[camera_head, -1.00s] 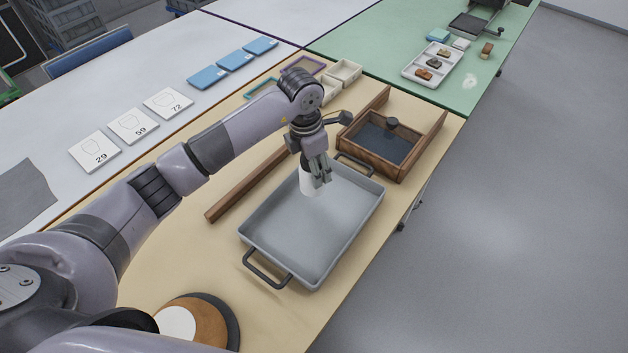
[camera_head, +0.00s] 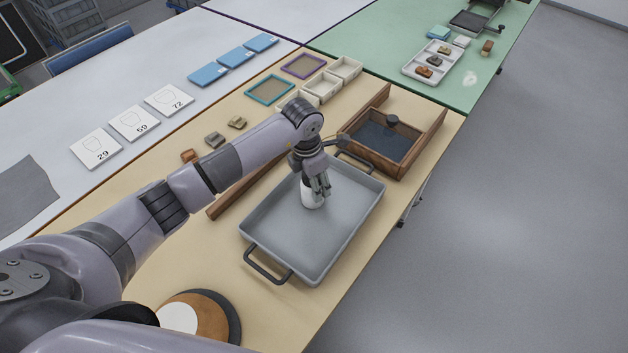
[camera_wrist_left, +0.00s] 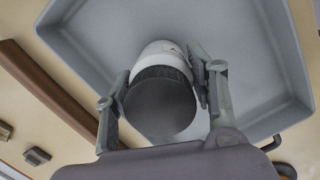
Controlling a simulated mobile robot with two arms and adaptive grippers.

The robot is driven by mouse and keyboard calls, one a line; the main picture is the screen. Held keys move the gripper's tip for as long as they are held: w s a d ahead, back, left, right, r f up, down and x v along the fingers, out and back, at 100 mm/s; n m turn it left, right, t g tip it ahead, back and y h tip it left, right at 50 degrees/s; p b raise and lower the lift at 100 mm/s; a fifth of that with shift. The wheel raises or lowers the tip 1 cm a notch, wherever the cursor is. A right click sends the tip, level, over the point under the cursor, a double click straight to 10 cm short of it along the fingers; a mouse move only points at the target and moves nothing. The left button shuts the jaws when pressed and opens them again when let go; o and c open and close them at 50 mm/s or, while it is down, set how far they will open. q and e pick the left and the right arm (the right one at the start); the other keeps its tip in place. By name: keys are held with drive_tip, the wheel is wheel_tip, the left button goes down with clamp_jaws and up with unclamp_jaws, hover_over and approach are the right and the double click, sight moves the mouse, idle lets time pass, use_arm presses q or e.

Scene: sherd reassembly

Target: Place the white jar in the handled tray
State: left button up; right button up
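The white jar (camera_head: 310,198) is between the fingers of my left gripper (camera_head: 319,188), upright, over the floor of the grey handled tray (camera_head: 345,220). In the left wrist view the jar (camera_wrist_left: 160,50) has a dark round end facing the camera, and the gripper (camera_wrist_left: 163,90) has a finger against each side of it. The tray (camera_wrist_left: 90,25) lies behind the jar there. The jar's base looks at or just above the tray floor; I cannot tell if it touches. My right gripper is not in view.
A wooden box (camera_head: 385,140) with a dark knob stands beyond the tray. A wooden bar (camera_head: 235,195) lies left of the tray. Small sherds (camera_head: 214,139), coloured frames (camera_head: 270,89) and white bins (camera_head: 323,88) lie farther back. A round brown disc (camera_head: 205,315) is near the front.

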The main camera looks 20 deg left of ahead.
use_arm(q)
drive_tip(key=o, duration=0.4)
drive_tip(key=shift+r, duration=0.2)
drive_tip(key=r, duration=0.3)
drive_tip(key=r+b, duration=0.1)
drive_tip(key=r, duration=0.3)
drive_tip(key=s+a+r+b, duration=0.1)
drive_tip(key=r, duration=0.3)
drive_tip(key=shift+r, duration=0.45)
